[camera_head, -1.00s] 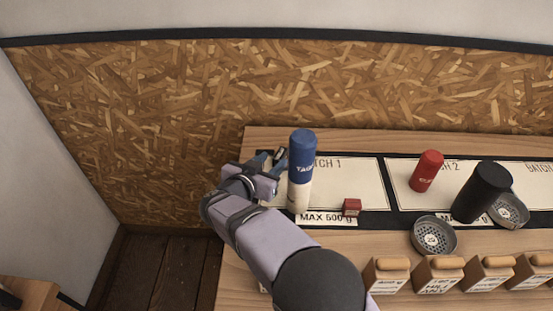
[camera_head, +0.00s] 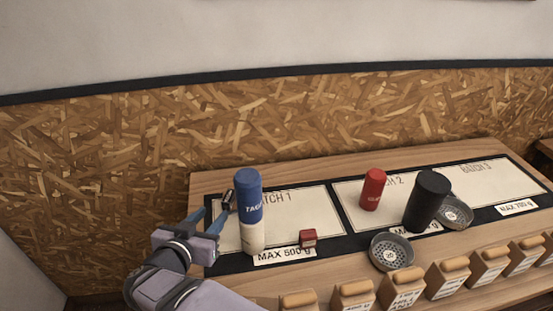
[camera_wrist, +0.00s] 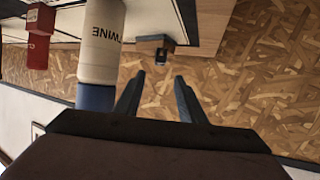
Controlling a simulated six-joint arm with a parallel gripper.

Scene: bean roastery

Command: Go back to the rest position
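My gripper (camera_head: 212,203) is in the left of the head view, over the left end of the bench, just left of a blue-and-white canister. Its two blue-grey fingers are spread apart with nothing between them. The wrist view also shows the fingers (camera_wrist: 157,95) open and empty. The blue-and-white canister (camera_head: 248,210) stands upright on the BATCH 1 panel. In the wrist view the canister (camera_wrist: 101,40) appears upside down, left of the fingers. My forearm hides the bench's near left corner.
A small red block (camera_head: 308,239) sits right of the canister. Further right are a red canister (camera_head: 373,190), a black cylinder (camera_head: 427,202) and two perforated round dishes, one at the front (camera_head: 391,252). Several wooden-lidded boxes (camera_head: 404,288) line the front. An OSB wall (camera_head: 300,115) stands behind.

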